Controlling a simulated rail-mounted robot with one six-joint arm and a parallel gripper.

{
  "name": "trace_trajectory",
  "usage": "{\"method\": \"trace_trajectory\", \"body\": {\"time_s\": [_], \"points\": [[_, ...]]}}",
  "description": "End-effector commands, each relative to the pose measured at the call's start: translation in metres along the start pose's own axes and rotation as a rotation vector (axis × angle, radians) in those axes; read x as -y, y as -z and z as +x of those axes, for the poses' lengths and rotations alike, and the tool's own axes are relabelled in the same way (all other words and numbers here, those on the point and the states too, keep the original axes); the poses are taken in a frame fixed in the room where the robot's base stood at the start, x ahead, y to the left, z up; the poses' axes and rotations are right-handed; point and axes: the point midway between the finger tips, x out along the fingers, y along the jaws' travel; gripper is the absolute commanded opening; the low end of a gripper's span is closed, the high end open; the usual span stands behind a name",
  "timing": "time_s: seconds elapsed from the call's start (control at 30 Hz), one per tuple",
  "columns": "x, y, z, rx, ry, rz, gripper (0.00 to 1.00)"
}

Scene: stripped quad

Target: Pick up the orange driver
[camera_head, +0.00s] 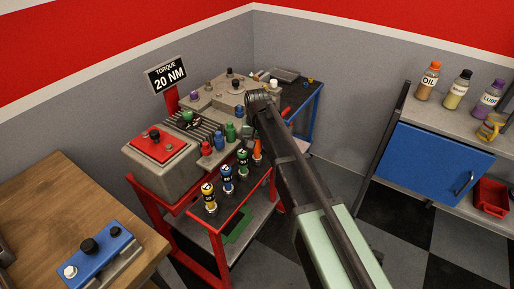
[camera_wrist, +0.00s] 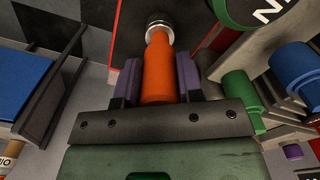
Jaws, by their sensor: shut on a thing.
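A grey machine block with a red top (camera_head: 158,147) and several coloured sockets sit behind. A blue cabinet (camera_head: 430,165) is at the right, with open floor between.

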Motion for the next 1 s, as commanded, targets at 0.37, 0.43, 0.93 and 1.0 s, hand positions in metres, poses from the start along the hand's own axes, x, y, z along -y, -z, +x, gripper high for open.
{"method": "trace_trajectory", "body": {"time_s": [0.37, 0.43, 0.93, 1.0], "points": [[0.0, 0.0, -0.052, 0.0, 0.0, 0.0, 0.06], [0.0, 0.0, -0.075, 0.0, 0.0, 0.0, 0.06], [0.0, 0.0, -0.202, 0.0, 0.0, 0.0, 0.06], [0.0, 0.0, -0.202, 0.0, 0.0, 0.0, 0.06]]}}
